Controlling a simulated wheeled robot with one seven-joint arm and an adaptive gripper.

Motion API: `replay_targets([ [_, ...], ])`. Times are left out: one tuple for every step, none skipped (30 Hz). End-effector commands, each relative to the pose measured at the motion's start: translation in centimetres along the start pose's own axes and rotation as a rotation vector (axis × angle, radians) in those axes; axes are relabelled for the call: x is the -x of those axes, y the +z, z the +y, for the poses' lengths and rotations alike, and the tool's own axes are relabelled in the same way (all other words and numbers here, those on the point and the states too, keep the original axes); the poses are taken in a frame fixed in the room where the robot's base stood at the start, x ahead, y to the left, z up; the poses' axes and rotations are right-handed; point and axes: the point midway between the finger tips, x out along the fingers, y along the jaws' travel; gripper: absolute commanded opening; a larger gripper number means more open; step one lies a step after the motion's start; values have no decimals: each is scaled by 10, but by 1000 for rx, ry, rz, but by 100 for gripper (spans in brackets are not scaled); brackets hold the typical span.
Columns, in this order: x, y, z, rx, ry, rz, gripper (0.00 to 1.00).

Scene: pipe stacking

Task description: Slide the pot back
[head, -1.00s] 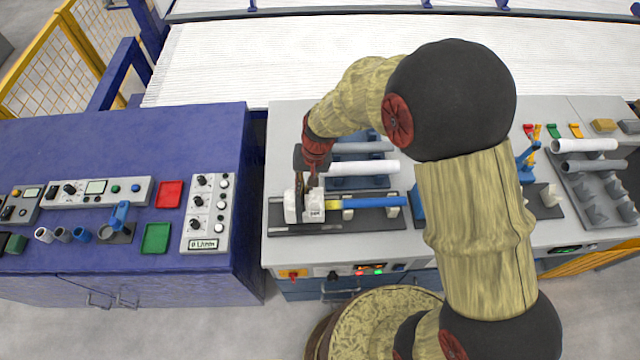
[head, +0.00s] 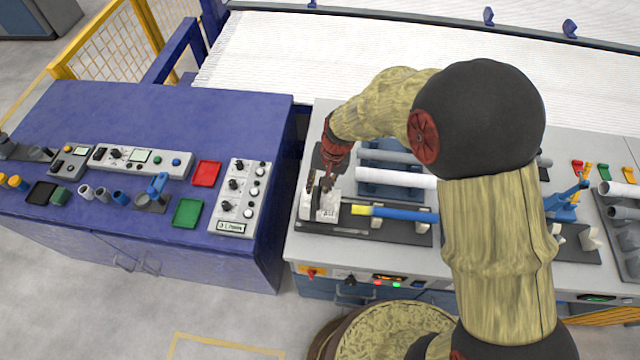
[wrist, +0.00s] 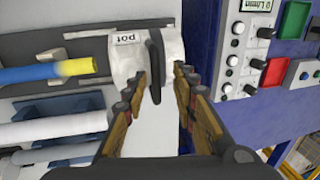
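The pot (head: 327,206) is a white block with a "pot" label, at the left end of a dark rail on the grey bench. In the wrist view the pot (wrist: 128,60) has a black upright handle (wrist: 155,65). A blue pipe with a yellow end (head: 395,213) lies in line with it; a small gap separates the yellow tip (wrist: 80,67) from the pot. My gripper (head: 326,186) is over the pot. In the wrist view my gripper (wrist: 162,75) has its fingers apart, one on each side of the handle, with space visible at the right finger.
Grey and white pipes (head: 395,177) lie on a rack just behind the rail. A blue cabinet (head: 110,150) with a control box (head: 240,200) and red and green trays stands to the left. A blue clamp fixture (head: 565,200) is at the right.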

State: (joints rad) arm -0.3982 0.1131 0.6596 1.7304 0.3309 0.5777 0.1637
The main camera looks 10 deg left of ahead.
Motion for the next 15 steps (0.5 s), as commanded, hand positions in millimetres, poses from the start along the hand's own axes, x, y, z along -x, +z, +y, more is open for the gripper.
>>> replay_targets([
  [0,0,0,0,0,-1,28],
  [0,0,0,0,0,-1,28],
  [0,0,0,0,1,-1,28],
  [0,0,1,0,1,-1,28],
  [0,0,1,0,1,-1,28],
  [0,0,1,0,1,-1,28],
  [1,0,1,0,1,-1,28],
  [2,0,1,0,1,0,28],
  [4,0,0,0,0,0,28],
  [7,0,0,1,0,1,28],
  [10,0,0,1,0,2,28],
  [16,-1,0,1,0,2,28],
  [21,-1,0,2,0,2,28],
  [26,-1,0,2,0,3,28],
  [34,-1,0,2,-1,3,28],
])
